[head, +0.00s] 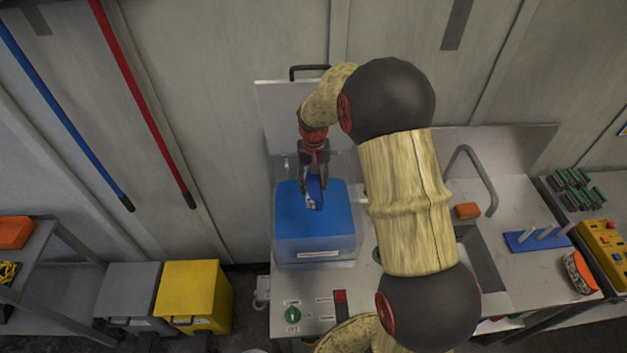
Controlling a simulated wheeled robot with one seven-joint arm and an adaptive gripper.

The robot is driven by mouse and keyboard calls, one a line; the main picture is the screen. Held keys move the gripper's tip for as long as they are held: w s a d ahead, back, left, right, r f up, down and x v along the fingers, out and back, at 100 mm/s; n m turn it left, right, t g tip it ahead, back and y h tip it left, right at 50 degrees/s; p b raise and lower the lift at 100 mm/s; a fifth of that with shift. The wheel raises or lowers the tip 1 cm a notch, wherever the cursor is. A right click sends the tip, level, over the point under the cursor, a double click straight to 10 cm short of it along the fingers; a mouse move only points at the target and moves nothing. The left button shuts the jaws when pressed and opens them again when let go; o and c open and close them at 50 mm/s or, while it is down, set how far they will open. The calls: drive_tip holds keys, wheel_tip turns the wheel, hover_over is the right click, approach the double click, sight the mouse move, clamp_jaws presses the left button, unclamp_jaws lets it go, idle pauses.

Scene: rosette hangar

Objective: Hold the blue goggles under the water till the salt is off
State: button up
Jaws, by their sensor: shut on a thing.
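My gripper (314,178) points down at the end of my arm and is shut on the blue goggles (317,191). A small pale patch shows on the goggles; I cannot tell whether it is salt. They are over the blue surface in a clear-walled tank (316,250) with a white label on its front. I cannot tell whether they touch or dip into that surface. A grey curved tap (484,170) stands to the right by a sink (480,255), which my arm partly hides. No running water is visible.
An upright grey panel (284,105) with a black handle stands behind the tank. A green button (293,314) and a red switch (340,296) are in front. An orange block (467,210) lies near the tap. Yellow (190,290) and grey bins stand left.

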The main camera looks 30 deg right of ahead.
drive_tip(key=shift+f+b, duration=5.6)
drive_tip(key=shift+f, duration=4.7)
drive_tip(key=p, duration=1.5)
approach(314, 182)
drive_tip(key=shift+f, duration=2.55)
drive_tip(key=shift+w, duration=0.1)
